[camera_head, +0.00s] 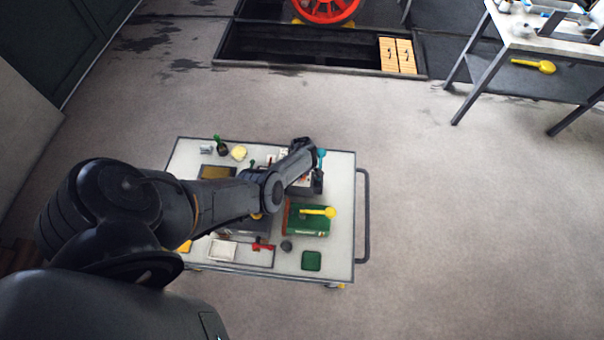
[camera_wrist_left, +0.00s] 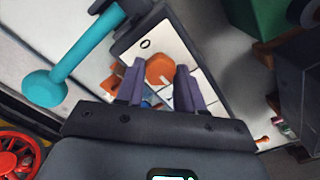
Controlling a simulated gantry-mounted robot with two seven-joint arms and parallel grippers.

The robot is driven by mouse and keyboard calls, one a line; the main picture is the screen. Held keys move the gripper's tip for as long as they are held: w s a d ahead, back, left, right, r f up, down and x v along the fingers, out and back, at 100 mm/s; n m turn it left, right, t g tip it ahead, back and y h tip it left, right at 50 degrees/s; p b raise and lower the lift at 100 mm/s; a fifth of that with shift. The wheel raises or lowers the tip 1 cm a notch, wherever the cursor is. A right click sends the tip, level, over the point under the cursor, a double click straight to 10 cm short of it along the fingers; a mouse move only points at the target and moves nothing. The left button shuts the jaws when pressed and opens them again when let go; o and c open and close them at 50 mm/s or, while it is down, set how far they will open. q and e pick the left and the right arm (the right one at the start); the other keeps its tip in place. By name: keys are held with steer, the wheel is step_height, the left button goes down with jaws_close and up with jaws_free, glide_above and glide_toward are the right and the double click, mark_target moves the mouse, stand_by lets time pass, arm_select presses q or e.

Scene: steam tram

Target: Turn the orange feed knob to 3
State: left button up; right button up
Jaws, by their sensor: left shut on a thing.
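The orange feed knob (camera_wrist_left: 158,67) sits on a white dial panel (camera_wrist_left: 150,44) in the left wrist view. A round mark like a 0 shows on the panel above it. A pale pointer line shows on the knob's lower right side; the number it points at cannot be read. My left gripper (camera_wrist_left: 160,72) has a finger on each side of the knob and is shut on it. In the head view my left gripper (camera_head: 317,182) is over the cart's right half, and my arm hides the knob. My right gripper is not in view.
A teal round-ended handle (camera_wrist_left: 75,62) stands close beside my left gripper; it shows in the head view (camera_head: 321,153). A green box (camera_head: 296,226) with a yellow lever (camera_head: 318,212) is nearby on the white cart (camera_head: 342,200). A workbench (camera_head: 520,38) stands far right. Open floor surrounds the cart.

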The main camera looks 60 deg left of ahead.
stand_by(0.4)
arm_select(q)
steer(key=o, duration=1)
steer(key=shift+o, duration=0.2)
steer(key=shift+r+p, duration=0.45)
steer(key=shift+r, duration=0.2)
step_height(320, 180, up, 9)
steer(key=p, duration=0.4)
steer(key=shift+r+p, duration=0.2)
steer(key=shift+p, duration=0.1)
steer(key=shift+s, duration=0.1)
